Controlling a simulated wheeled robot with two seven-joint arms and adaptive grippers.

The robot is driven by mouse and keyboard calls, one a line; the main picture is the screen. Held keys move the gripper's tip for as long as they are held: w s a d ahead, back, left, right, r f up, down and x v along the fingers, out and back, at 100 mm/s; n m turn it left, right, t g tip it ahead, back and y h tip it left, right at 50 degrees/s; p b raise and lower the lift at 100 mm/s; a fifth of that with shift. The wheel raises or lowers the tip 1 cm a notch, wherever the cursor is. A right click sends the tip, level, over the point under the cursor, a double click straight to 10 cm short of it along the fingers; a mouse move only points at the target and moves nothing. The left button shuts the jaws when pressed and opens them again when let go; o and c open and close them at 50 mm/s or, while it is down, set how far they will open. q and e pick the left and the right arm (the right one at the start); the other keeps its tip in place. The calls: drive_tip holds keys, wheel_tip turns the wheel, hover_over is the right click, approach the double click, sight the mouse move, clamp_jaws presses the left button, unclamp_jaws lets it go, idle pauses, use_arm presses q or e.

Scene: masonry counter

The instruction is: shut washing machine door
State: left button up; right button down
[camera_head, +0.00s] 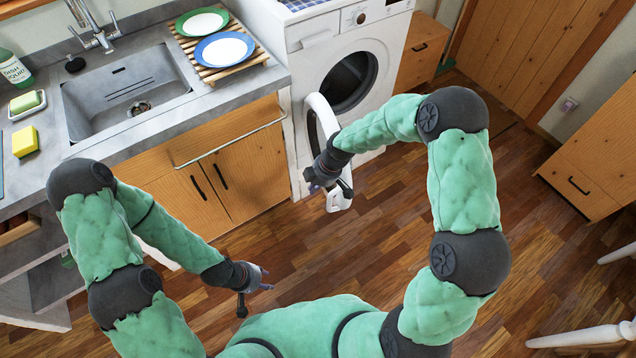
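The white washing machine (382,45) stands right of the sink counter, with its round drum opening (350,82) in view. Its door (317,105), a white ring with dark glass, is swung open toward the left and stands out from the front. My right gripper (330,186) is at the lower part of the door ring, on its near side, overlapping it in the picture. Whether it touches the door or how its fingers stand cannot be made out. My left gripper (257,283) is low over the floor, in front of the wooden cabinet, away from the door, with its fingers apart and empty.
The counter holds a sink (130,90), a wooden rack (240,62) with a green-rimmed and a blue-rimmed plate, and a yellow sponge (25,141). Wooden cabinet doors (215,190) lie left of the machine. The wood floor (400,225) before the machine is clear. White furniture legs (590,335) stand at lower right.

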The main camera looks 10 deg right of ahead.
drive_tip(key=shift+s+d+f+b, duration=0.25)
drive_tip(key=shift+d+f+b, duration=0.4)
drive_tip(key=shift+f, duration=0.25)
drive_tip(key=shift+s+d+f+b, duration=0.2)
drive_tip(key=shift+d+f+b, duration=0.35)
drive_tip(key=shift+f, duration=0.3)
drive_tip(key=shift+d, duration=0.15)
